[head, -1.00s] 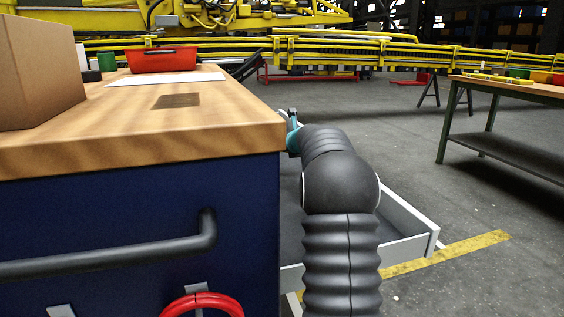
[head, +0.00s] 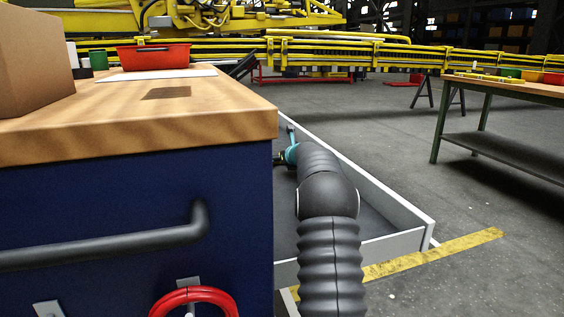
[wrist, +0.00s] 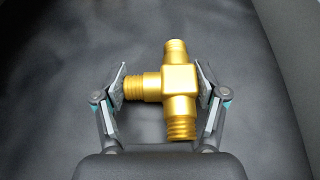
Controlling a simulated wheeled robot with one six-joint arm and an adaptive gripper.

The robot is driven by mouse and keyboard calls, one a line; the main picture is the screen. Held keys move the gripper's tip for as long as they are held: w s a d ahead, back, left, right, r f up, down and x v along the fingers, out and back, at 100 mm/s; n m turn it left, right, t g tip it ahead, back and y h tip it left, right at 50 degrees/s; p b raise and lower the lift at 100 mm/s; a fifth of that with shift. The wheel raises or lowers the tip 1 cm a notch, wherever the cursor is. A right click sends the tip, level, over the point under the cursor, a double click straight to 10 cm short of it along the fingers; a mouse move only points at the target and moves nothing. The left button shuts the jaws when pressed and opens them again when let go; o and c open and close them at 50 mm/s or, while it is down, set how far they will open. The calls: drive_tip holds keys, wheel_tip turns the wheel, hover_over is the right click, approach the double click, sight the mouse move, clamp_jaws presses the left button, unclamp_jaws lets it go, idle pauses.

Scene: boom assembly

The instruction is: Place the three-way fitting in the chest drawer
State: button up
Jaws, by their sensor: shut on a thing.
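The three-way fitting (wrist: 180,83) is a gold-coloured tee with threaded ends, seen in the wrist view. My gripper (wrist: 160,88) is shut on it, one finger at the side branch's end and the other against the straight body. Below it is the dark grey floor of the open chest drawer (wrist: 60,40). In the head view the white-walled drawer (head: 395,243) stands out from the blue chest (head: 110,210). My gripper (head: 284,152) is partly hidden behind the chest top and my arm there, over the drawer. The fitting is hidden in the head view.
The chest's wooden top (head: 200,115) bears a cardboard box (head: 35,55), a red bin (head: 153,57) and a white sheet. A red ring (head: 195,298) hangs by the black handle (head: 110,243).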

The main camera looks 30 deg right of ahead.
drive_tip(key=o, duration=1.3)
drive_tip(key=shift+o, duration=0.2)
drive_tip(key=shift+s+r, duration=0.1)
drive_tip(key=b+v, duration=0.1)
drive_tip(key=v, duration=1.1)
